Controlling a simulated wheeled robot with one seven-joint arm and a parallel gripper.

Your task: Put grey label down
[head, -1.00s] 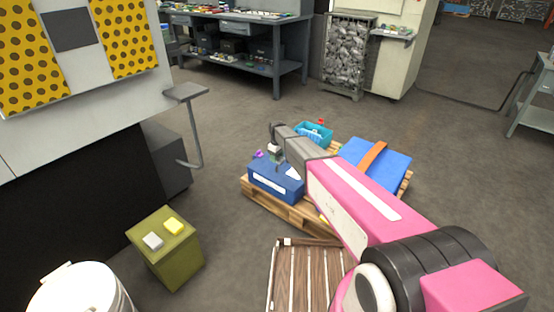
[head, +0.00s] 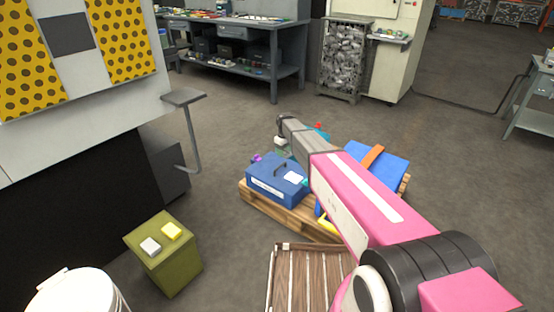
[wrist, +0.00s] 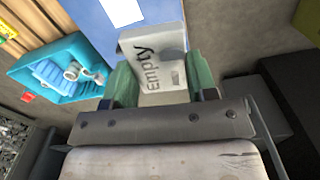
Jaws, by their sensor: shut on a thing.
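My gripper (wrist: 162,85) is shut on the grey label (wrist: 150,55), a pale grey piece reading "Empty", gripped between two green fingertips. In the head view my gripper (head: 281,147) is up beyond the blue toolbox (head: 265,190), with a small pale part of the label showing below it. The toolbox has a dark handle and a white patch on its lid, and stands on a wooden pallet (head: 262,205). In the wrist view a blue surface with a white patch lies beyond the label, apparently the toolbox.
A teal crate (wrist: 28,72) with blue items is left in the wrist view. A larger blue box (head: 385,172) with an orange strip shares the pallet. Floor between stand and pallet is clear.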

